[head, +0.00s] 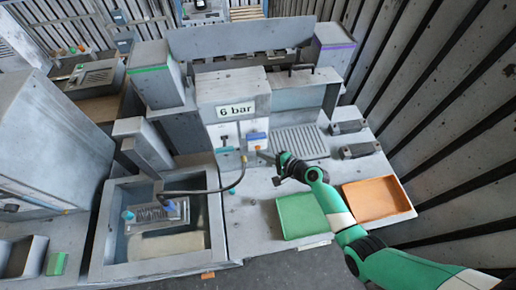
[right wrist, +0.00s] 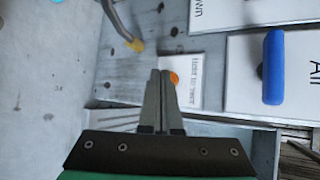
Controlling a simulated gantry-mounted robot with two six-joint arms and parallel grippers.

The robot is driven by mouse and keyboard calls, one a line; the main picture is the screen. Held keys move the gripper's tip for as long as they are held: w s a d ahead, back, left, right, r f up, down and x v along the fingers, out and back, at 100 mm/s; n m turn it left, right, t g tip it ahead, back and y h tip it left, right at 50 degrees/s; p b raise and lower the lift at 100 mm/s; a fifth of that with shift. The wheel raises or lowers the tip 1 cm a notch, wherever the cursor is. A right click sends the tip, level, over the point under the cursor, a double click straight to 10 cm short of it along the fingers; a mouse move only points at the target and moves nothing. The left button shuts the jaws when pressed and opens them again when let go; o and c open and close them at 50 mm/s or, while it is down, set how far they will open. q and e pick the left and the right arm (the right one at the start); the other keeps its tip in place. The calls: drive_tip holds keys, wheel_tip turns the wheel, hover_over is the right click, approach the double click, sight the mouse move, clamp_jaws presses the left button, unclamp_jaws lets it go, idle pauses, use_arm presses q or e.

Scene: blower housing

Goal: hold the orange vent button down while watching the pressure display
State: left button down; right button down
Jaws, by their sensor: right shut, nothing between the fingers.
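The orange vent button (right wrist: 174,78) is a small round disc on a white labelled plate in the right wrist view, partly hidden by a fingertip. My right gripper (right wrist: 160,73) is shut and empty, its tips overlapping the button's left edge in that view; I cannot tell if they touch it or if it is pressed in. In the head view my right gripper (head: 263,156) is at the front of the grey panel, below the display. The pressure display (head: 236,110) reads "6 bar". My left gripper is not in view.
A blue handle (right wrist: 273,67) on an "Air" plate is right of the button in the right wrist view.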

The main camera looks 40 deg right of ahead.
drive_tip(key=shift+w+d, duration=0.2)
drive_tip(key=shift+w, duration=0.1)
idle(0.6)
idle(2.9)
drive_tip(key=shift+s+a+p, duration=0.3)
drive_tip(key=shift+s+a, duration=0.1)
drive_tip(key=shift+s, duration=0.25)
drive_tip(key=shift+s+a, duration=0.1)
drive_tip(key=s+a, duration=0.1)
drive_tip(key=s+p, duration=0.1)
drive_tip(key=s+a+p, duration=0.1)
drive_tip(key=s, duration=0.1)
drive_tip(key=shift+a, duration=0.35)
idle(0.3)
